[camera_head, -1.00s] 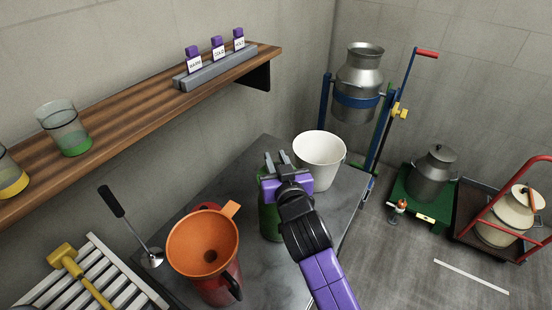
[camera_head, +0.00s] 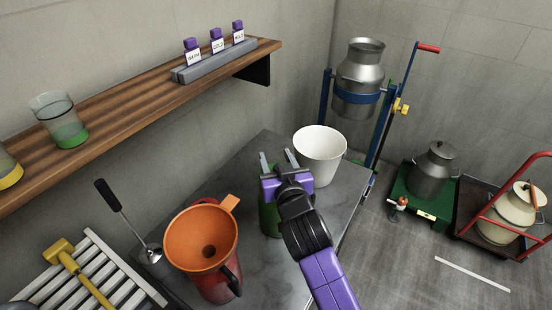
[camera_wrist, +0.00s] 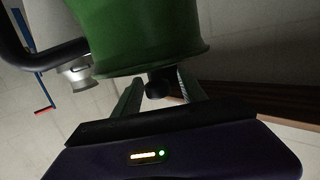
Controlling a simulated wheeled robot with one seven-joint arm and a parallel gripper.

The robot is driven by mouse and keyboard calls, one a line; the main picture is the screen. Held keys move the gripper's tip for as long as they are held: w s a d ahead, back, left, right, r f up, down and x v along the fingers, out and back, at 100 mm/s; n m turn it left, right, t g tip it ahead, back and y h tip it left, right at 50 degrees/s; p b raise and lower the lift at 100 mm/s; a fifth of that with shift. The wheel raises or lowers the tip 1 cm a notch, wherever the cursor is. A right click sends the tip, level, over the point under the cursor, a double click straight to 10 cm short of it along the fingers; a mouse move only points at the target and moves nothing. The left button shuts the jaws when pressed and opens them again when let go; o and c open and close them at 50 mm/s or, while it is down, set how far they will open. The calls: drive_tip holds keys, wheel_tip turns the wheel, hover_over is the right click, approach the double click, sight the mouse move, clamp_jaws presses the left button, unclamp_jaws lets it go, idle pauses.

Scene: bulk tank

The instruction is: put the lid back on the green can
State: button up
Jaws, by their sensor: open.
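The green can (camera_head: 267,214) stands on the grey table, partly hidden behind my gripper (camera_head: 277,158). In the wrist view, the picture is upside down and the green can (camera_wrist: 150,32) fills the top, its flared rim nearest my fingers. A dark knob (camera_wrist: 158,83) stands out from the rim, between my two spread fingers, with a gap visible on each side. It looks like the lid's knob; the lid's plate is hard to tell apart from the rim, so I cannot tell exactly how it sits. My gripper is open around the knob.
A white bucket (camera_head: 320,158) stands close behind the can. A red jug (camera_head: 222,284) with an orange funnel (camera_head: 201,236) stands to its left. A wooden shelf (camera_head: 150,102) runs along the wall. A silver churn (camera_head: 358,80) hangs in a blue frame beyond the table.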

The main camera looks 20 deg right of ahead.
drive_tip(key=b+v, duration=0.1)
drive_tip(key=v, duration=0.6)
drive_tip(key=shift+s+b, duration=0.2)
drive_tip(key=shift+b, duration=0.1)
drive_tip(key=shift+s+a, duration=0.1)
drive_tip(key=shift+s, duration=0.15)
